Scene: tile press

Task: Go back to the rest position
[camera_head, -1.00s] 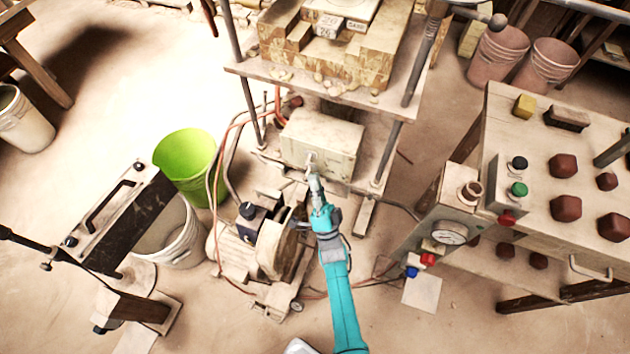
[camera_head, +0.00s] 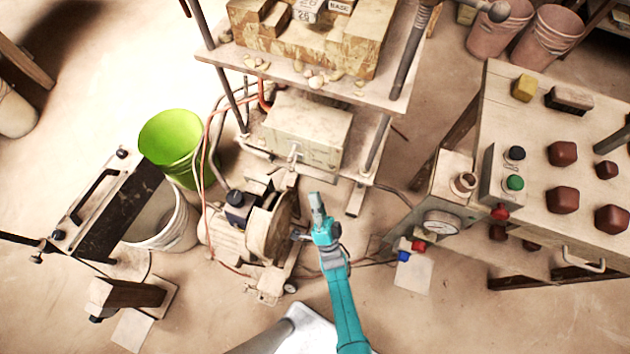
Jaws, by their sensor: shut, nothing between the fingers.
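My gripper (camera_head: 316,203) is at the end of my teal arm, low in the middle of the head view. Its fingers are shut and hold nothing. It stands apart from the dusty box (camera_head: 308,130) on the lower shelf of the press, with a gap of floor showing between them. The motor and pump unit (camera_head: 262,225) is just left of my gripper.
The press table (camera_head: 375,90) with wooden blocks is beyond. A control bench (camera_head: 530,130) with buttons and a gauge (camera_head: 441,223) stands at right. A green bucket (camera_head: 170,140) and a white bucket (camera_head: 180,235) are at left. Hoses (camera_head: 208,150) hang left of the press.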

